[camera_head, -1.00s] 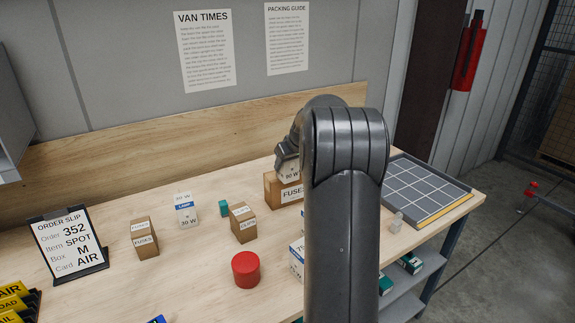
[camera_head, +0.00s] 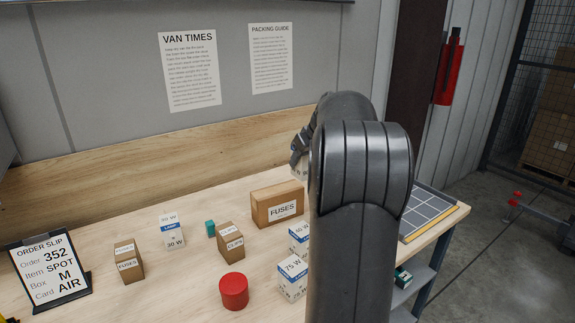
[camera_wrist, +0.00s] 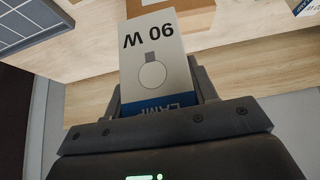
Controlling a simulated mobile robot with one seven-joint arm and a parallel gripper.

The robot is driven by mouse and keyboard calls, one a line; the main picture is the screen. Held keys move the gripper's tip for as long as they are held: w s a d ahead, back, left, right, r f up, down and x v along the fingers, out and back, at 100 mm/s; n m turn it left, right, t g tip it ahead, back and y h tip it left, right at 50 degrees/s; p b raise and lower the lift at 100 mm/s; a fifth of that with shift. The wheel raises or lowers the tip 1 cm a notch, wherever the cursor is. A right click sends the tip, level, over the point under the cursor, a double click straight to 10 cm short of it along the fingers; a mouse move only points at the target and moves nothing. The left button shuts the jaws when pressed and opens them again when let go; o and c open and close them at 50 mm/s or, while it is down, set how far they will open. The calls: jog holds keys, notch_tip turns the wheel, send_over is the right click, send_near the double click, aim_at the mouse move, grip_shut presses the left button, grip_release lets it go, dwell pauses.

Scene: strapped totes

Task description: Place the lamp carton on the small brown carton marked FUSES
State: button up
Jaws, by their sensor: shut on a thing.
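My gripper (camera_head: 298,158) is shut on a white lamp carton (camera_wrist: 152,62) with a blue LAMP band, its lettering upside down in the wrist view. In the head view only a small part of this carton (camera_head: 300,172) shows beside my arm, higher in the picture than the large FUSES carton. The small brown carton marked FUSES (camera_head: 128,265) stands upright on the bench at the left, with its top bare. My gripper is well to the right of it. A larger brown carton marked FUSES (camera_head: 277,206) stands on the bench near my gripper.
Between them stand a 30 W lamp carton (camera_head: 171,230), a teal block (camera_head: 211,229), a brown CLIPS carton (camera_head: 230,241) and a red cylinder (camera_head: 233,291). More lamp cartons (camera_head: 292,277) stand beside my arm. The order slip stand (camera_head: 50,272) is at far left.

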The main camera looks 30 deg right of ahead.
jog(key=shift+s+d+r, duration=0.35)
jog(key=shift+d, duration=0.05)
jog(key=shift+d+r, duration=0.15)
jog(key=shift+d, duration=0.2)
jog(key=shift+w+a+f, duration=0.7)
jog(key=shift+w+f, duration=1.05)
jog(key=shift+w, duration=0.2)
jog(key=shift+w+a+f, duration=0.65)
jog(key=shift+w+f, duration=1.15)
jog(key=shift+w, duration=0.2)
jog(key=shift+w+a+f, duration=0.7)
jog(key=shift+w+f, duration=1.05)
jog(key=shift+w, duration=0.2)
jog(key=shift+f, duration=0.2)
jog(key=o, duration=1.1)
jog(key=shift+c, duration=0.2)
